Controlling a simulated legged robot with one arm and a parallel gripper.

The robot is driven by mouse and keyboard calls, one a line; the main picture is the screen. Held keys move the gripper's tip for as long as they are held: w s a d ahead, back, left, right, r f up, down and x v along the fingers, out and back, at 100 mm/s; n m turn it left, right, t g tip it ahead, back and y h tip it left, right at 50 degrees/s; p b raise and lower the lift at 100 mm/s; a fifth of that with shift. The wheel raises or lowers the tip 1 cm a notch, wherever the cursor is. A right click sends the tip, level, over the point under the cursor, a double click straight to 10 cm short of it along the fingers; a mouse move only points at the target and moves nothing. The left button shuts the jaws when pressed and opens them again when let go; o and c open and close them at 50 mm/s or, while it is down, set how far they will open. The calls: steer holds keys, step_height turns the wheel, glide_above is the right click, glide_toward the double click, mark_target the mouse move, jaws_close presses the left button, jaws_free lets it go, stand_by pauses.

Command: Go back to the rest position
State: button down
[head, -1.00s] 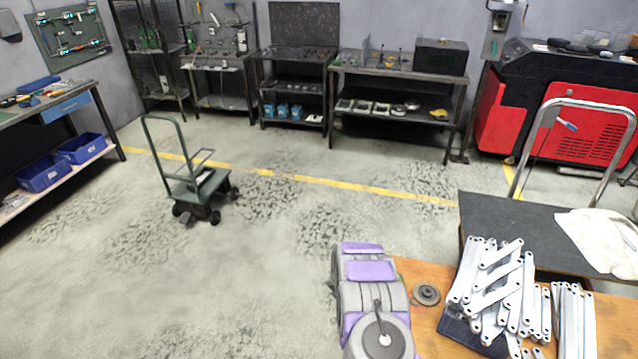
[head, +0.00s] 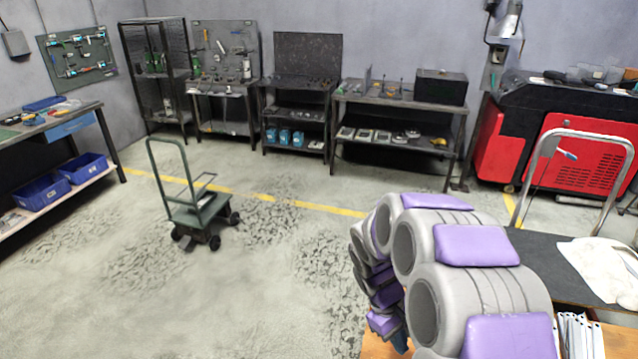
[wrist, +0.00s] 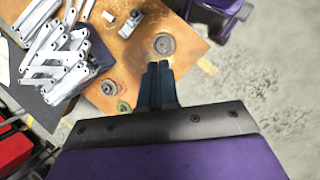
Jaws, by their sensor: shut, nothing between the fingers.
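My gripper (wrist: 157,72) shows in the wrist view with its two dark fingers together and nothing between them. It is above the wooden table (wrist: 127,80), near a round grey disc (wrist: 164,44). A pile of white galvanized brackets (wrist: 62,52) lies on a dark tray to the left in the wrist view. In the head view my arm, grey with purple pads, is folded at the lower right and covers most of the table and brackets. Only a few brackets (head: 578,338) show past it, and the gripper's fingertips cannot be made out there.
A green hand cart (head: 195,215) stands on the open floor at the left. Shelves and benches (head: 400,99) line the back wall, with a red and black machine (head: 570,150) at the right. A metal-handled trolley (head: 543,258) stands beside the table. The middle floor is clear.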

steer(key=s+d+r+m+y, duration=0.2)
steer(key=s+r+m, duration=0.1)
steer(key=s+r, duration=0.65)
steer(key=s+a+r+m+y, duration=0.1)
steer(key=s+a+r+m, duration=0.1)
steer(key=s, duration=0.5)
steer(key=s+a+r+m+t, duration=0.1)
steer(key=s+a+r, duration=0.2)
steer(key=s, duration=0.5)
steer(key=shift+s+m+y, duration=0.2)
steer(key=shift+m+y, duration=0.2)
